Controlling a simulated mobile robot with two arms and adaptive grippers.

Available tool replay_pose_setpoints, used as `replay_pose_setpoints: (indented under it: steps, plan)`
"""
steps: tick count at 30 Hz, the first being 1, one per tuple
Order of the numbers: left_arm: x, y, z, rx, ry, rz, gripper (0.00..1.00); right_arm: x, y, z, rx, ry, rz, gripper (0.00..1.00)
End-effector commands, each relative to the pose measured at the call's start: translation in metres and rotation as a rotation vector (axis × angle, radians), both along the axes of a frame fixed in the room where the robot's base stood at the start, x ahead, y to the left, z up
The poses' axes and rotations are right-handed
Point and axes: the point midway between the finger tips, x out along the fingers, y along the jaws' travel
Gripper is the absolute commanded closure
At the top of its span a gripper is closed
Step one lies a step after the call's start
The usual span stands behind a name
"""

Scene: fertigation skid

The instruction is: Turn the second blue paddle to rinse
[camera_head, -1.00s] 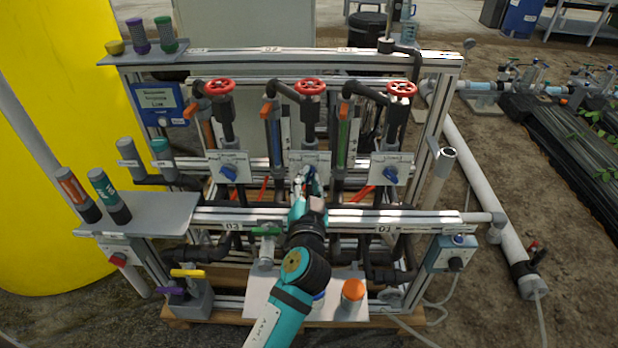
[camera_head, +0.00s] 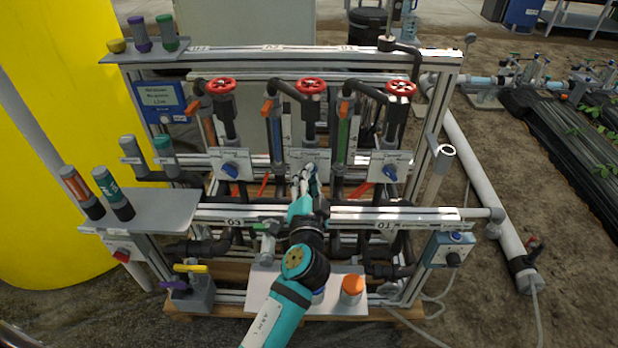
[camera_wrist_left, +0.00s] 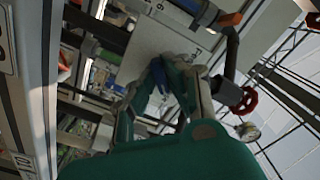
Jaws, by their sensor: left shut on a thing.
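My left gripper (camera_head: 308,172) reaches in from below to the middle label plate (camera_head: 309,157) of the skid. In the left wrist view its fingertips (camera_wrist_left: 160,68) are closed at a pale plate (camera_wrist_left: 152,45), around the blue second paddle (camera_wrist_left: 157,77). The fingers hide most of that paddle, and its angle cannot be read. The first blue paddle (camera_head: 231,169) on the left plate and the third blue paddle (camera_head: 389,173) on the right plate both sit tilted. My right gripper is out of view.
Red handwheels (camera_head: 311,86) and orange levers (camera_head: 267,107) stand above the plates. A front rail (camera_head: 400,214) runs just below my gripper. An orange-capped bottle (camera_head: 352,288) stands beside my forearm. Bottles stand on the left shelf (camera_head: 155,208).

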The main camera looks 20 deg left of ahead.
Motion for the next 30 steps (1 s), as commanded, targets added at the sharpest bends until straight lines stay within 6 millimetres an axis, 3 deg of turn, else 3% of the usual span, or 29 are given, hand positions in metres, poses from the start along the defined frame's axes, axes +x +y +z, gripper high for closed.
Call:
replay_pose_setpoints:
  steps: [5, 6, 11, 22, 30]
  plan:
    - [0.001, 0.000, 0.003, 0.005, -0.006, -0.002, 1.00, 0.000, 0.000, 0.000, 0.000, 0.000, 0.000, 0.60]
    - [0.001, 0.000, 0.003, 0.004, -0.006, -0.002, 0.87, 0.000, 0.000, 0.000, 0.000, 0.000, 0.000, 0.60]
    - [0.000, 0.000, 0.002, 0.002, -0.004, -0.001, 0.66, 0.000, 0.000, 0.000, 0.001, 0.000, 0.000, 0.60]
    - [0.000, 0.000, 0.009, -0.001, -0.005, 0.001, 0.66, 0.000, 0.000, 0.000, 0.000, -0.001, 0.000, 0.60]
    - [0.001, 0.000, 0.060, -0.002, -0.012, -0.002, 0.66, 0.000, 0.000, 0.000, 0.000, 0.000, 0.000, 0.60]
